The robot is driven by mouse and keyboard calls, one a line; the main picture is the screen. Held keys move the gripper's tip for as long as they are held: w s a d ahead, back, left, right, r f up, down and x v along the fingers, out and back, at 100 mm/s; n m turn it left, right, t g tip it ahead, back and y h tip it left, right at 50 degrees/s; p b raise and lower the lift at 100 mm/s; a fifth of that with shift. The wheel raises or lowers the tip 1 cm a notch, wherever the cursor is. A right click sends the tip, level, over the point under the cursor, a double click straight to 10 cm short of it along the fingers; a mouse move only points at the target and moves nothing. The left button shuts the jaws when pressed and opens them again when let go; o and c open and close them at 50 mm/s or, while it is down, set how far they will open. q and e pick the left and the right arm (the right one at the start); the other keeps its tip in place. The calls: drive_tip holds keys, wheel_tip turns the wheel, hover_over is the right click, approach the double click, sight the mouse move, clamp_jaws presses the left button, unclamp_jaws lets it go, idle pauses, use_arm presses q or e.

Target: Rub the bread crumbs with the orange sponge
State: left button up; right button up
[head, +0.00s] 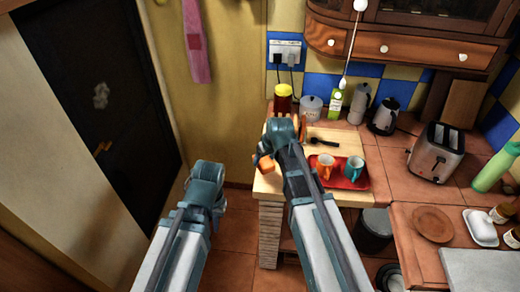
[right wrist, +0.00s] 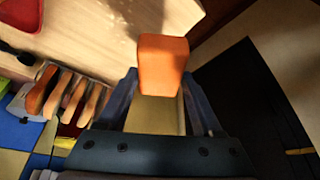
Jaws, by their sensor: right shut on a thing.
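The orange sponge (head: 266,164) is in my right gripper, at the left edge of the wooden board in the head view. In the right wrist view the sponge (right wrist: 163,62) stands out from between the two fingers of my right gripper (right wrist: 158,104), which is shut on it. The arm hides much of that gripper in the head view. I cannot make out the bread crumbs. Several brown slices, perhaps bread, stand in a row (right wrist: 66,97) in the right wrist view. My left gripper (head: 207,186) hangs left of the counter, its fingers mostly hidden.
A red tray (head: 350,184) with an orange cup (head: 325,166) and a teal cup (head: 353,167) sits right of my right arm. A dark utensil (head: 323,142) lies behind it. Jars, a kettle (head: 384,116) and a toaster (head: 436,152) stand further back and right.

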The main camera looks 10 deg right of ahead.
drive_tip(key=shift+w+a+r, duration=0.1)
drive_tip(key=shift+w+r, duration=0.1)
drive_tip(key=shift+w, duration=0.25)
drive_tip(key=shift+w+a+r, duration=0.1)
drive_tip(key=shift+w+r, duration=0.1)
drive_tip(key=shift+w, duration=0.25)
drive_tip(key=shift+f, duration=0.1)
drive_tip(key=shift+s+f, duration=0.1)
